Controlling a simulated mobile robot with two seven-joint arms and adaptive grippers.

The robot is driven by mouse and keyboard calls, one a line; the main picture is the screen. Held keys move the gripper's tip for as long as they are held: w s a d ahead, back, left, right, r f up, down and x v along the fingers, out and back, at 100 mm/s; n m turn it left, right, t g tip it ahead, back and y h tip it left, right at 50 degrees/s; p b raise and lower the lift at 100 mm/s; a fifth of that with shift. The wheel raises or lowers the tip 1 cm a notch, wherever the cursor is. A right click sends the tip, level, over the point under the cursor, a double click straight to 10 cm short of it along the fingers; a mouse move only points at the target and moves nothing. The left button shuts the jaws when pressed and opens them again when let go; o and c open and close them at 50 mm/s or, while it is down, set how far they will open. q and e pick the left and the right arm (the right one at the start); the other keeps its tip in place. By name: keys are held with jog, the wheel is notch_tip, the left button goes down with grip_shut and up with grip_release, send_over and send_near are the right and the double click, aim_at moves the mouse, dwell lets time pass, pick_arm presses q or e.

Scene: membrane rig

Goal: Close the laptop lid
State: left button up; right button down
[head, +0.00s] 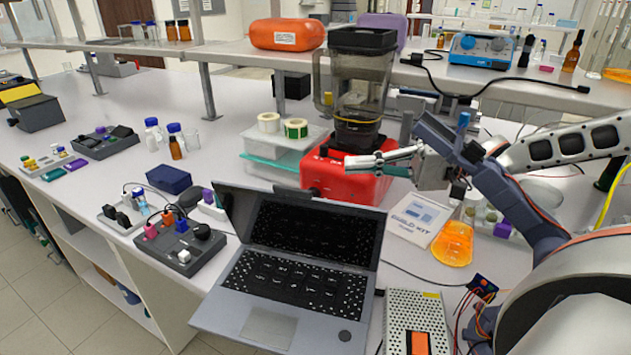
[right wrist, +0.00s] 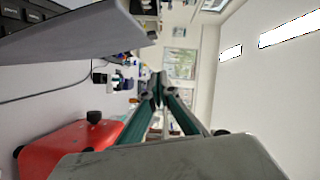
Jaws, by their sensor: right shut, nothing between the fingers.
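The laptop (head: 265,325) stands open near the front edge of the bench, its lid (head: 313,228) raised and leaning back, with a dark screen. In the right wrist view part of the laptop (right wrist: 85,32) fills the upper left corner. My right gripper (head: 352,163) is behind and above the lid's top edge, in front of the blender, with its fingers pointing left. Its fingertips (right wrist: 157,88) meet with nothing between them, and it appears apart from the lid. My left gripper is not in view.
A red blender (head: 335,180) stands behind the laptop; its base (right wrist: 65,148) shows in the right wrist view. A grey module board (head: 185,247) lies left of the laptop. A metal power supply (head: 418,315) and an orange flask (head: 453,243) are on the right.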

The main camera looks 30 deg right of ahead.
jog(key=x, duration=0.4)
jog(key=b, duration=0.1)
send_over(311, 217)
jog(key=w, duration=0.1)
jog(key=shift+d+f, duration=0.2)
jog(key=shift+f, duration=0.5)
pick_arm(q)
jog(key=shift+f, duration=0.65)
